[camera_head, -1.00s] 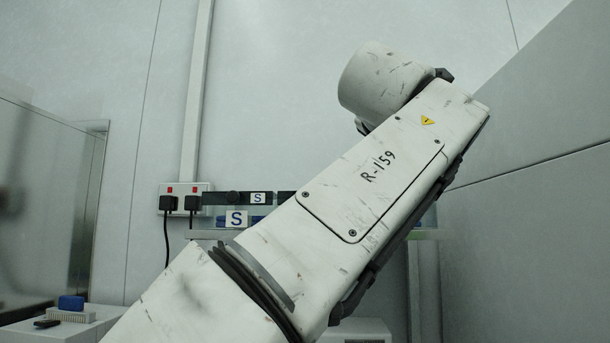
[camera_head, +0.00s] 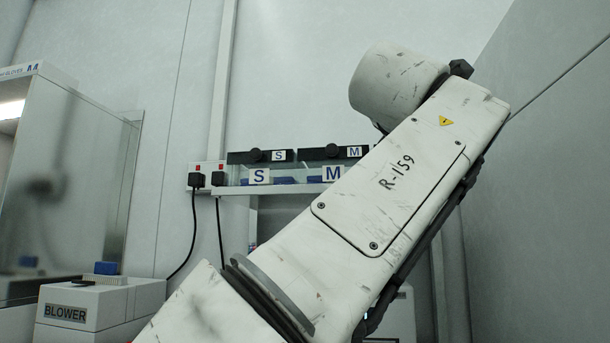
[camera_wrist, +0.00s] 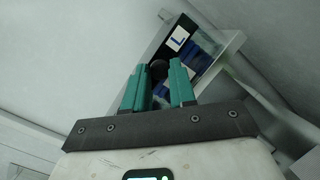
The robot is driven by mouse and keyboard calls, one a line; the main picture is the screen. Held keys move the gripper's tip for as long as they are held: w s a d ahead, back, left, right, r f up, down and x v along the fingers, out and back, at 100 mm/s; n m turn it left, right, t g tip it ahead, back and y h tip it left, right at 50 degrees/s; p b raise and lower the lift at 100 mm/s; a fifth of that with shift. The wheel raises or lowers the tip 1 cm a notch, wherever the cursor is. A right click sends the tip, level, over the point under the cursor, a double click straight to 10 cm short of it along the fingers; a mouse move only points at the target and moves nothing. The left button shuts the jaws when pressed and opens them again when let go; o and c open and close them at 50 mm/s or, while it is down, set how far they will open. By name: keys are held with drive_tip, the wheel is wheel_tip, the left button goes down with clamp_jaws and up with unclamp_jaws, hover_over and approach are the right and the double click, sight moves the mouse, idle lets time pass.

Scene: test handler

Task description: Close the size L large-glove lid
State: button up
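In the wrist view my gripper (camera_wrist: 156,88) shows two teal fingers with a clear gap between them. A round black knob (camera_wrist: 158,69) shows between the fingertips; I cannot tell whether they touch it. Just beyond is the dark lid strip of the size L box, with a white L label (camera_wrist: 179,37) on it. Blue gloves (camera_wrist: 203,58) show beside the label, inside the box. How far the lid stands open is not clear. In the head view my arm hides the L box and my gripper.
In the head view, S (camera_head: 259,176) and M (camera_head: 333,173) glove boxes sit on a wall shelf, their dark knobbed lid strips above. Sockets (camera_head: 208,176) with cables are left of them. A BLOWER unit (camera_head: 70,312) stands lower left. A grey wall (camera_head: 560,190) rises on the right.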

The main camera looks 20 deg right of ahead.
drive_tip(key=o, duration=0.4)
drive_tip(key=shift+w+f, duration=0.1)
